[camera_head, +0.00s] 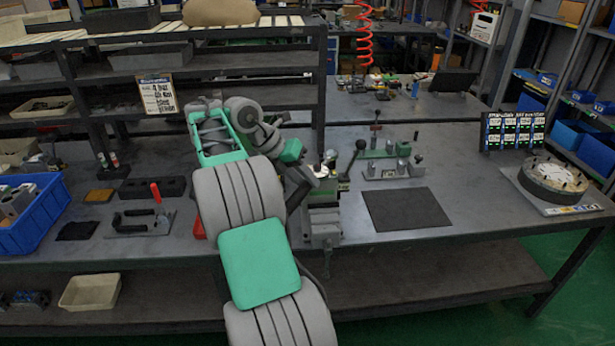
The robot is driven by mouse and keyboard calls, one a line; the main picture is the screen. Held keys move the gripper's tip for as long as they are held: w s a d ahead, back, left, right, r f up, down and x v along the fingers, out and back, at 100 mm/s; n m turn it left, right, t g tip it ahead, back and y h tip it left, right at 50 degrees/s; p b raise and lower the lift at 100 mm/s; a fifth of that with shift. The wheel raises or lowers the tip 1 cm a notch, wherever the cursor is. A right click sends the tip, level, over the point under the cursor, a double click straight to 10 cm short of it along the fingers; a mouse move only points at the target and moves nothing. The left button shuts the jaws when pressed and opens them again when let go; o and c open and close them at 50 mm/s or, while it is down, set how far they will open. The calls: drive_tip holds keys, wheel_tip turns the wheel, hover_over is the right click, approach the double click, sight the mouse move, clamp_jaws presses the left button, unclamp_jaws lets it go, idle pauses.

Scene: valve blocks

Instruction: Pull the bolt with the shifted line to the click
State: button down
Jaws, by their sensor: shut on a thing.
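My gripper (313,170) is at the end of my grey and green arm, over the grey vise-like fixture (323,222) at the bench's front middle. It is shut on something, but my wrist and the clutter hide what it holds. A small light round part (330,156) shows just beyond the gripper. A lever with a black ball knob (360,145) leans up to the right of the fixture. The bolts and any marked lines on them are too small or hidden to make out, so I cannot tell which line is shifted.
A dark mat (407,209) lies bare to the right. Behind it stand a grey bracket fixture (393,170) and a green one (385,153). A round plate with pegs (553,178) is far right.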

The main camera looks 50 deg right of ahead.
drive_tip(key=shift+w+r+m+p, duration=0.15)
drive_tip(key=shift+w+m+p, duration=0.35)
drive_tip(key=shift+p, duration=0.5)
drive_tip(key=shift+b, duration=0.45)
drive_tip(key=shift+s+d+n+b, duration=0.1)
drive_tip(key=shift+s+n+b, duration=1.05)
drive_tip(key=shift+b, duration=1.8)
drive_tip(key=shift+s+r, duration=0.1)
wheel_tip(320, 180, up, 7)
drive_tip(key=p, duration=0.7)
